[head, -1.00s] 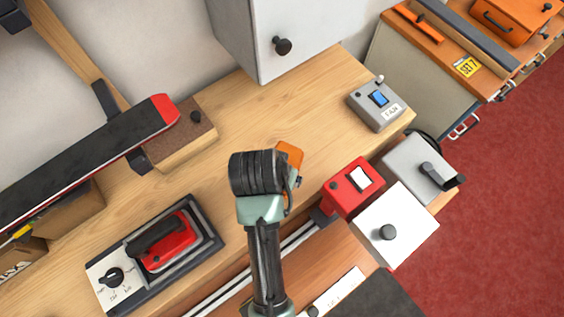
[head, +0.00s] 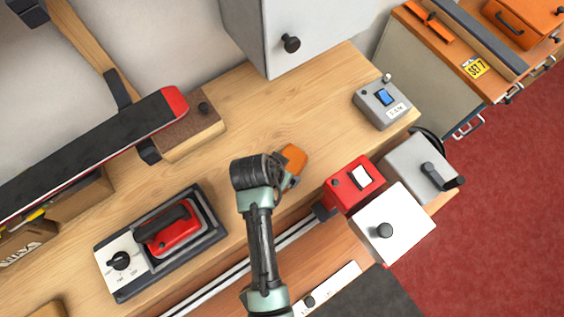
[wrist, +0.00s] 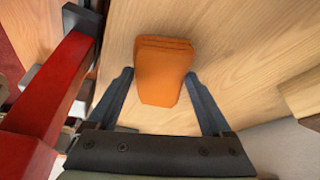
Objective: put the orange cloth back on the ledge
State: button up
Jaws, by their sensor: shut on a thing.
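The orange cloth (head: 294,157) is a small folded pad at the end of my arm, over the wooden bench top (head: 285,110). In the wrist view the cloth (wrist: 163,72) sits between the two dark fingers of my gripper (wrist: 158,80), which is shut on it. In the head view my gripper (head: 286,172) is partly hidden by my own wrist. The bare wood surface shows beneath and around the cloth. I cannot tell which surface is the ledge, or whether the cloth touches the wood.
A red switch box (head: 352,184) stands close to the right of my gripper, with a white-topped box (head: 398,225) beyond it. A red iron (head: 168,228) rests in its holder at left. A grey cabinet (head: 320,30) stands behind. Bench between cabinet and gripper is clear.

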jog(key=shift+f, duration=0.1)
jog(key=o, duration=1)
